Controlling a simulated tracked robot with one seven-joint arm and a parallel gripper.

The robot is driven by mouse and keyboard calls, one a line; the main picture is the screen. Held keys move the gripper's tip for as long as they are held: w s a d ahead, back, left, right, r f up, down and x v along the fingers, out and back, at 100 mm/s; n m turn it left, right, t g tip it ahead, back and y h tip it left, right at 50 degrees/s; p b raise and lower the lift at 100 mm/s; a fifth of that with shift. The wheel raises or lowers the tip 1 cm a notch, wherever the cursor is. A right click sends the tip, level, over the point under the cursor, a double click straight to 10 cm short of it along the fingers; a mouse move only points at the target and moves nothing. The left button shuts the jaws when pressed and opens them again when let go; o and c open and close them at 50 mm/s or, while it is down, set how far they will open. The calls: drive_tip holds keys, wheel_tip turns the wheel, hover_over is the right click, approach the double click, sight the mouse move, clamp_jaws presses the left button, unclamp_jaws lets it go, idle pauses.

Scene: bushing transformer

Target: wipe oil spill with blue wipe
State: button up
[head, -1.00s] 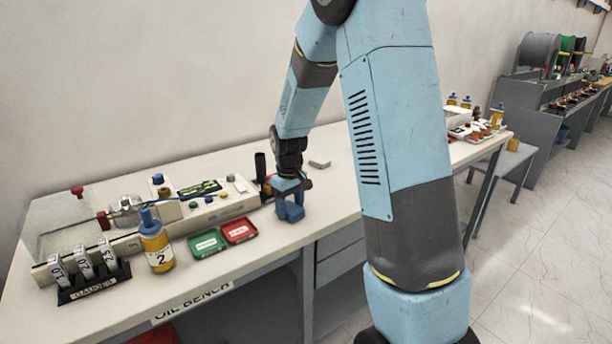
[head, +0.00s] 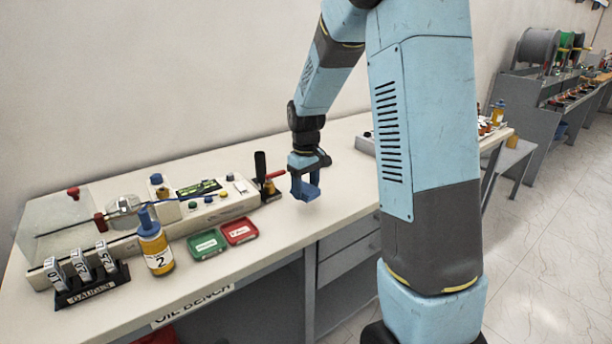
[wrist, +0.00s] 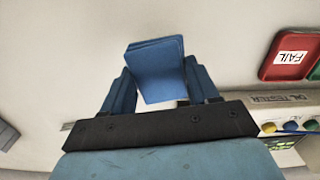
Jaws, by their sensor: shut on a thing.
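My gripper (head: 306,194) is above the pale bench top (head: 285,218), right of the tester's black-handled lever. In the wrist view, its two blue fingers (wrist: 160,88) are shut on a folded blue wipe (wrist: 157,66), which sticks out past the fingertips. In the head view, the wipe is hard to tell from the blue fingers. I cannot make out an oil spill on the bench in either view; part of the bench is hidden by my arm.
The oil tester (head: 215,207), a yellow bottle marked 2 (head: 155,247), a green tray (head: 207,245), a red tray (head: 239,232) and a gauge rack (head: 92,287) stand to the left. A grey object (head: 364,146) lies behind my gripper. Bench is clear between the red tray and gripper.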

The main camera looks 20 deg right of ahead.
drive_tip(key=shift+r, duration=1.75)
